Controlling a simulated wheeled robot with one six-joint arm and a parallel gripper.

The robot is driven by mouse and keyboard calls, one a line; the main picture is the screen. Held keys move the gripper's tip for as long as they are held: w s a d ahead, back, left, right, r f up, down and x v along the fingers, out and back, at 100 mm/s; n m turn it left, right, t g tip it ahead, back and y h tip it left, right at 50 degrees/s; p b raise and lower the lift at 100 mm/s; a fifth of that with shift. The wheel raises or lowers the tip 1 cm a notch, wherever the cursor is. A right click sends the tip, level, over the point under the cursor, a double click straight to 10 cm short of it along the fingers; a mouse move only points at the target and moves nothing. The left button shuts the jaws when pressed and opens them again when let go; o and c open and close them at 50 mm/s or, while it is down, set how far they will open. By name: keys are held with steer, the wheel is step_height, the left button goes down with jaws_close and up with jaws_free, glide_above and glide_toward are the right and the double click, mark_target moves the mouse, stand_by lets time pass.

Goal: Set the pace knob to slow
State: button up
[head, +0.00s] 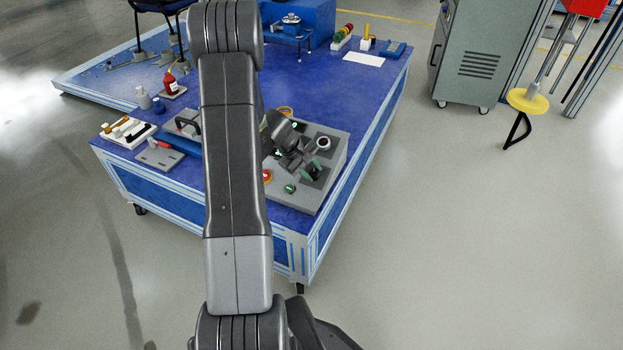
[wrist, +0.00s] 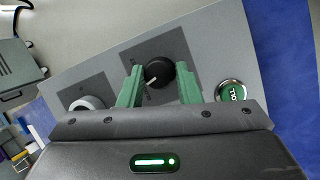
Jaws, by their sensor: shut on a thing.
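The pace knob, a round black knob (wrist: 160,72) with a white pointer line, sits on a dark square plate on the grey control panel (wrist: 215,40). Its pointer line slants to the lower left in the wrist view. My gripper (wrist: 159,80) has its two green fingers on either side of the knob and is shut on it. The markings around the knob are too small or covered to read.
A green lettered button (wrist: 232,92) is close to the right finger. A pale round control (wrist: 88,103) is to the left on another dark plate. A red button (head: 267,175) shows beside my arm. The panel stands on a blue table (head: 350,95) with several other items.

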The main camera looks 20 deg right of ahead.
steer(key=shift+a+f+n+t+h+b, duration=0.1)
steer(key=shift+n+t+h+b, duration=0.35)
steer(key=shift+n+b, duration=1.25)
steer(key=o, duration=1)
steer(key=p+v, duration=0.3)
steer(key=v, duration=1.1)
steer(key=shift+a+p, duration=0.1)
steer(key=shift+p, duration=0.25)
steer(key=shift+f, duration=0.1)
